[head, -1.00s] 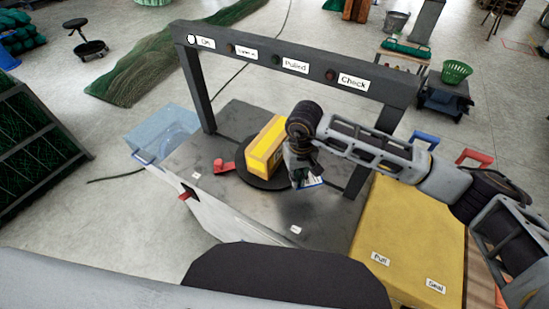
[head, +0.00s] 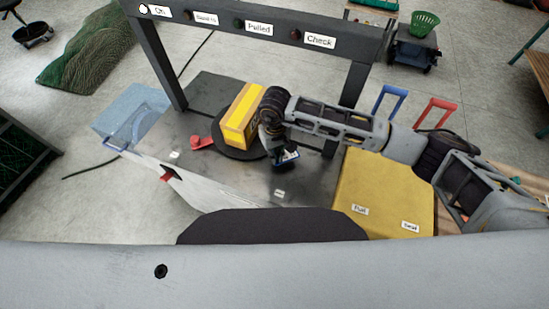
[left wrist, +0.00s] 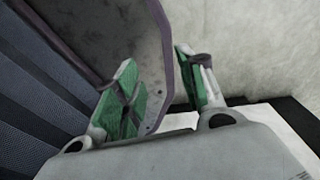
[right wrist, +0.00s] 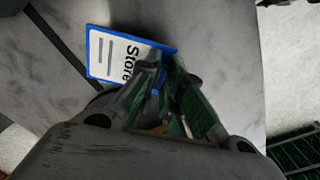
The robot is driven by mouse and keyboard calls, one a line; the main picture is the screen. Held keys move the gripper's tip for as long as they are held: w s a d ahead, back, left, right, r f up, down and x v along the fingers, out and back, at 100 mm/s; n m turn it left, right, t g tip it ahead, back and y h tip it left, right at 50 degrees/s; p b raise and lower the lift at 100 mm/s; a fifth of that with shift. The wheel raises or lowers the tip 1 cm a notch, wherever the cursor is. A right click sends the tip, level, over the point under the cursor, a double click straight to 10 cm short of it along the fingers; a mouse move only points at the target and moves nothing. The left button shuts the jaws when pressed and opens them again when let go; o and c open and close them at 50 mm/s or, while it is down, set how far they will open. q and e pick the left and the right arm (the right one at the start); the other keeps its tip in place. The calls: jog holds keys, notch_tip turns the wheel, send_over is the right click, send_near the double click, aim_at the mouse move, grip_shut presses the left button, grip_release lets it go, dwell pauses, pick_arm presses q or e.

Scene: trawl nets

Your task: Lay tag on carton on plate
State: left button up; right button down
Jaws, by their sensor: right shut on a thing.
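A yellow carton (head: 242,112) sits on a dark round plate (head: 234,152) on the grey table. My right gripper (head: 276,146) is just right of the carton and near side of it, apart from it as far as I can tell. It is shut on a white tag with a blue border (head: 289,156). In the right wrist view the tag (right wrist: 118,56), lettered "Store", sticks out past the fingertips (right wrist: 163,72). My left gripper (left wrist: 157,62) shows only in the left wrist view, with its green-padded fingers apart and nothing between them.
A dark frame (head: 270,28) with labelled lamps stands over the table. A red object (head: 202,142) lies left of the plate. A yellow box top (head: 385,190) with two labels is at the right, with blue (head: 392,95) and red (head: 436,104) handles behind.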

pick_arm(q)
jog(key=shift+a, duration=0.2)
pick_arm(e)
jog(key=shift+f, duration=0.3)
notch_tip(320, 180, down, 2)
jog(key=shift+f, duration=0.2)
jog(key=shift+f+p, duration=0.3)
jog(key=shift+f, duration=0.2)
jog(key=c, duration=1.7)
grip_release()
pick_arm(q)
jog(key=shift+s+a+r, duration=0.1)
jog(key=shift+s+a, duration=0.05)
jog(key=shift+a, duration=0.35)
pick_arm(e)
jog(key=shift+o, duration=0.7)
